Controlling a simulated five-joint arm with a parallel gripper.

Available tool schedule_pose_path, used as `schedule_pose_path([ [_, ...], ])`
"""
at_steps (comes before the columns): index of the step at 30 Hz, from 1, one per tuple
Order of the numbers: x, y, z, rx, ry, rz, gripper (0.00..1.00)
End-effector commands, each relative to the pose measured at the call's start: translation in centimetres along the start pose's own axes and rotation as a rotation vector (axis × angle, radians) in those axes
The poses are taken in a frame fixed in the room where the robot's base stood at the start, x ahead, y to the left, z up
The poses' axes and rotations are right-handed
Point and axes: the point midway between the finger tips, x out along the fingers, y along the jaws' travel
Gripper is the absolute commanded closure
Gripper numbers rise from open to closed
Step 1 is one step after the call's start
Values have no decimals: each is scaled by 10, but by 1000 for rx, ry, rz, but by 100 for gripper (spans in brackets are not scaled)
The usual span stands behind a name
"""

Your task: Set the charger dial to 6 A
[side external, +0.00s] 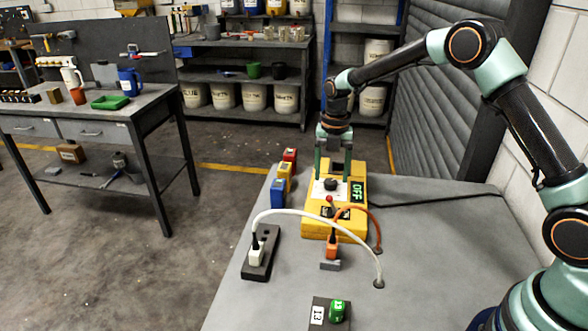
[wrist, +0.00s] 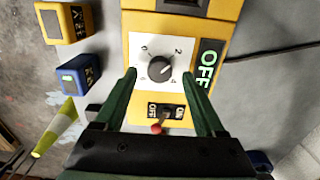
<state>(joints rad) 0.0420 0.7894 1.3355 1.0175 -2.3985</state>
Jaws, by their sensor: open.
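The yellow charger (side external: 318,229) lies on the grey bench. Its black dial (wrist: 160,69) sits on a white plate with small number marks, most too small to read; the dial also shows in the side external view (side external: 330,184). The charger's display (wrist: 207,63) reads OFF. A red-tipped switch (wrist: 156,128) stands near the dial beside an OFF label. My gripper (side external: 334,176) is open and points down over the charger. In the wrist view its fingertips (wrist: 159,73) lie on either side of the dial, apart from it in the picture; their height above it is unclear.
Red (side external: 289,156), yellow (side external: 285,172) and blue (side external: 278,193) blocks stand left of the charger. A green part (side external: 338,311) stands at front.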

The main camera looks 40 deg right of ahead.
Motion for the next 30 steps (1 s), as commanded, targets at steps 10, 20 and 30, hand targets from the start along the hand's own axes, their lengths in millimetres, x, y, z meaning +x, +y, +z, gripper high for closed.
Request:
schedule_pose_path([
  [10, 17, 0, 0, 0, 0, 0, 28],
  [20, 17, 0, 0, 1, -1, 0, 93],
  [30, 17, 0, 0, 30, 0, 0, 100],
])
